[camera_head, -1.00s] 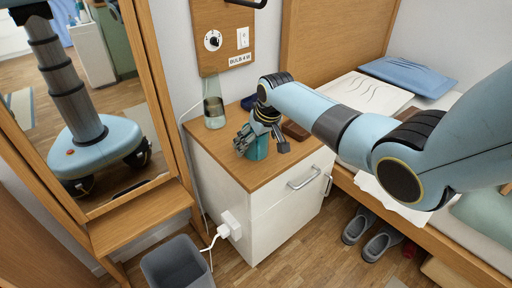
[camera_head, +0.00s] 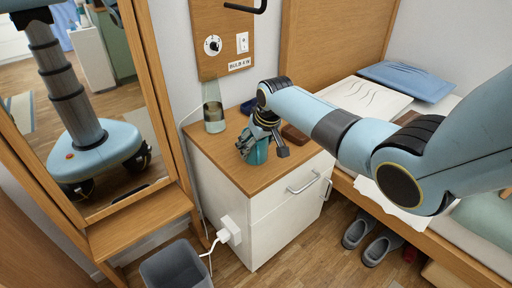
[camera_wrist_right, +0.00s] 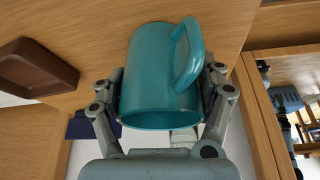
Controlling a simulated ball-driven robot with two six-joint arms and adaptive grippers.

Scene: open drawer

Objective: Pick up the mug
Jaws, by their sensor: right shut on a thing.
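The teal mug (camera_wrist_right: 155,75) fills the middle of the right wrist view, its open mouth towards the camera and its handle at the upper right. In the head view the mug (camera_head: 258,154) shows on or just above the wooden top of the cabinet, partly hidden by my gripper. My right gripper (camera_head: 262,145) is shut on the mug; in the wrist view its fingers (camera_wrist_right: 163,98) press on both sides of the body. I cannot tell whether the mug touches the cabinet top. My left gripper is not in view.
The white cabinet (camera_head: 250,215) has a wooden top. A glass vase (camera_head: 213,115) stands at its back left, and a brown tray (camera_wrist_right: 35,68) lies near the mug. A mirror (camera_head: 85,110) is at left, a bed (camera_head: 440,110) at right, a grey bin (camera_head: 177,265) on the floor.

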